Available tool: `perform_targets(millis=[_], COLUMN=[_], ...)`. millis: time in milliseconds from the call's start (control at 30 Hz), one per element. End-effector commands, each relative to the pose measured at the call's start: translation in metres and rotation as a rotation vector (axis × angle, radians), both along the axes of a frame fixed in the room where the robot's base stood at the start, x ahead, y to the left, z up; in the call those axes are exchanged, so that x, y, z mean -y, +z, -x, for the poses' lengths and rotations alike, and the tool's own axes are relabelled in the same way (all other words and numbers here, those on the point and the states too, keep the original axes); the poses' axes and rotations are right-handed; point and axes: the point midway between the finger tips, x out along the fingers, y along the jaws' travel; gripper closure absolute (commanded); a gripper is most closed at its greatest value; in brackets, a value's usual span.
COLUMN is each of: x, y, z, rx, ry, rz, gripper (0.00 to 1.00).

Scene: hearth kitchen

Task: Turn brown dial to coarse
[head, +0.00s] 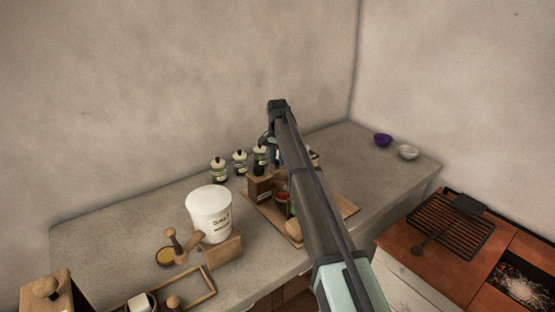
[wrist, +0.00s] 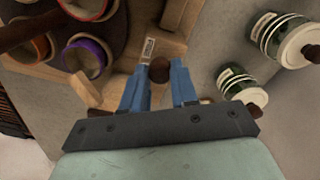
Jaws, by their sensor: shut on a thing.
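The brown dial (wrist: 159,70) shows in the wrist view as a dark round knob between the blue fingertips of my gripper (wrist: 160,80). My gripper is shut on it. A small pale label strip (wrist: 149,48) with marks too small to read lies just above and left of the dial, on light wood. A brown wooden box (head: 260,188) stands on a wooden tray (head: 346,207) beside my arm.
Green jars with white lids (wrist: 303,45) stand close on the right in the wrist view. Cups with orange, red and purple rims (wrist: 85,57) are on the left.

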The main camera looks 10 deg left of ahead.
Motion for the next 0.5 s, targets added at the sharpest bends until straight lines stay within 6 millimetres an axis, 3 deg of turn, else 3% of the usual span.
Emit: perform_targets(millis=[500], x=[0.0004], y=[0.0002], z=[-0.0001], rx=[0.0], ry=[0.489], rz=[0.0], gripper=[1.0])
